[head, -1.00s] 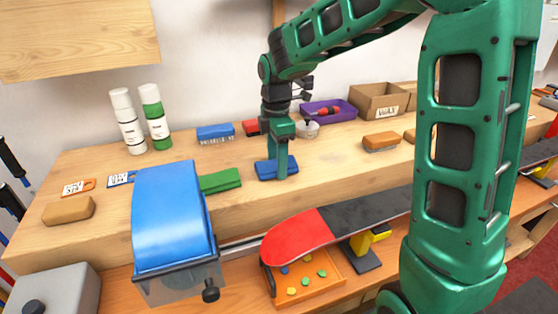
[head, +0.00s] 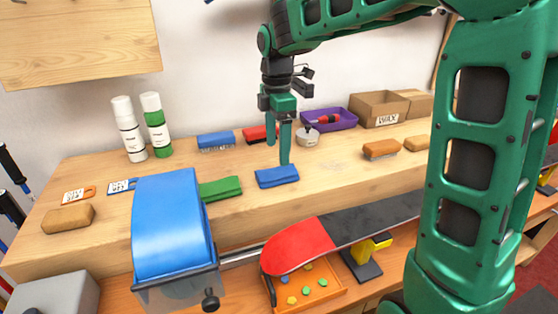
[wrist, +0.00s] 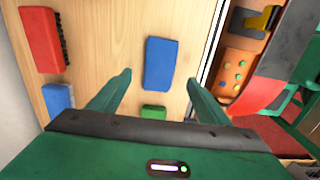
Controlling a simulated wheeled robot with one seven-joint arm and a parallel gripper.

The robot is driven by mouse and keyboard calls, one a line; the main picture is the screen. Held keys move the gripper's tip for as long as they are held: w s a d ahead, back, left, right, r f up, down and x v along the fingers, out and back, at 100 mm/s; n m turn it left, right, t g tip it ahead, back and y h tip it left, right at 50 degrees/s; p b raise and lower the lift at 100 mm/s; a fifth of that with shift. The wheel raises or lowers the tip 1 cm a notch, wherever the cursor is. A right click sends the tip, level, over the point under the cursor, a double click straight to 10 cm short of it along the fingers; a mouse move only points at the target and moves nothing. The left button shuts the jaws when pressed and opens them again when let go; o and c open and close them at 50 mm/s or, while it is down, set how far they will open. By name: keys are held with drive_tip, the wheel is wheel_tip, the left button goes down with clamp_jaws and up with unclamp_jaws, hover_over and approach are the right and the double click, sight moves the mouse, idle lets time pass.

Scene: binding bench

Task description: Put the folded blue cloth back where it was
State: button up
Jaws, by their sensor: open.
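The folded blue cloth (head: 277,176) lies flat on the wooden shelf, to the right of the folded green cloth (head: 220,188). In the wrist view the blue cloth (wrist: 161,63) lies beyond and between the fingertips, with bare wood around it. My gripper (head: 279,156) is open and empty, raised above the shelf just over the blue cloth and apart from it. In the wrist view my gripper (wrist: 160,85) shows its two green fingers spread wide. The green cloth (wrist: 154,112) shows partly between the fingers there.
A blue brush (head: 215,140) and red brush (head: 258,134) stand behind, near the wall. A purple tray (head: 333,119) and cardboard box (head: 378,108) are at the back right. Bottles (head: 155,125) stand left. A red-tipped board (head: 298,246) lies below the shelf front.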

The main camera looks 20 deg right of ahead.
drive_tip(key=shift+r, duration=2.1)
drive_tip(key=shift+s, duration=0.1)
